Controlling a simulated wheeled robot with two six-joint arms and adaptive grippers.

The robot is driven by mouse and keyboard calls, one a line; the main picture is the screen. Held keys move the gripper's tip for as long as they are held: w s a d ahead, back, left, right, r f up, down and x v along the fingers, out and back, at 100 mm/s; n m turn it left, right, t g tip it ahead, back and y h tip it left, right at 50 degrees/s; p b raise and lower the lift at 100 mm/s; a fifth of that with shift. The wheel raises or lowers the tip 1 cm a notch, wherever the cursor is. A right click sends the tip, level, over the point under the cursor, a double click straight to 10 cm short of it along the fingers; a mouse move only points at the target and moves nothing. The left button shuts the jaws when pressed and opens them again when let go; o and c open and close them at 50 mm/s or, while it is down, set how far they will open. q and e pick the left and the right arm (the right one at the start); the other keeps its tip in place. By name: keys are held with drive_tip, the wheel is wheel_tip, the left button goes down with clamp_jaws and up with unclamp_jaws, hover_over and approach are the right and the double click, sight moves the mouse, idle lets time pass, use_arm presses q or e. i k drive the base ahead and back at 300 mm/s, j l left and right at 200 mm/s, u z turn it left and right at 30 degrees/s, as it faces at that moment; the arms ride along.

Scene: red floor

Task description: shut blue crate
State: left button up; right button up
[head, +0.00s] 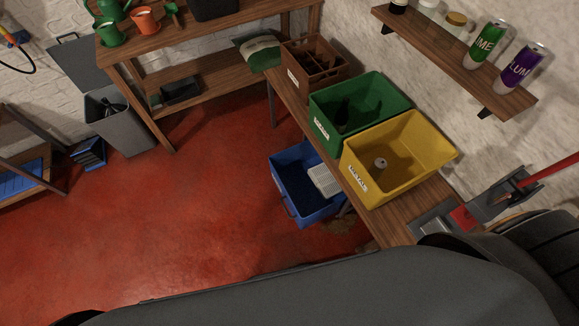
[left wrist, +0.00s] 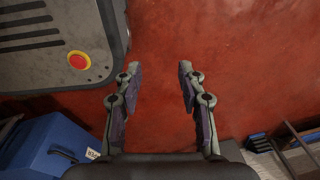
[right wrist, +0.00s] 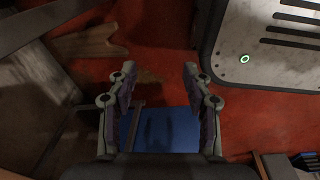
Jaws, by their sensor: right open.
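The blue crate (head: 289,205) stands on the red floor under the edge of the wooden bench in the head view. Its inside shows from above, so it is open there, and a pale ribbed object lies at its right side. In the left wrist view a blue box with a dark handle and a white label (left wrist: 42,148) shows at lower left. My left gripper (left wrist: 184,72) is open and empty, beside that box above bare floor. My right gripper (right wrist: 159,76) is open and empty, with a blue surface (right wrist: 160,130) showing beyond and between its fingers. Neither gripper shows in the head view.
A green bin (head: 320,112) and a yellow bin (head: 422,172) stand on the wooden bench (head: 430,200) above the crate. A grey bin (head: 122,135) stands at the left by a second table. Red floor (head: 190,210) is clear left of the crate.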

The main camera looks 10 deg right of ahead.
sight(290, 168)
drive_tip(key=j+z, duration=0.5)
drive_tip(key=k+j, duration=0.1)
drive_tip(key=j, duration=0.3)
drive_tip(key=k+j, duration=0.15)
drive_tip(key=j, duration=0.25)
drive_tip(key=k+j+u, duration=0.1)
drive_tip(key=j, duration=0.3)
drive_tip(key=k+j, duration=0.1)
drive_tip(key=j, duration=0.3)
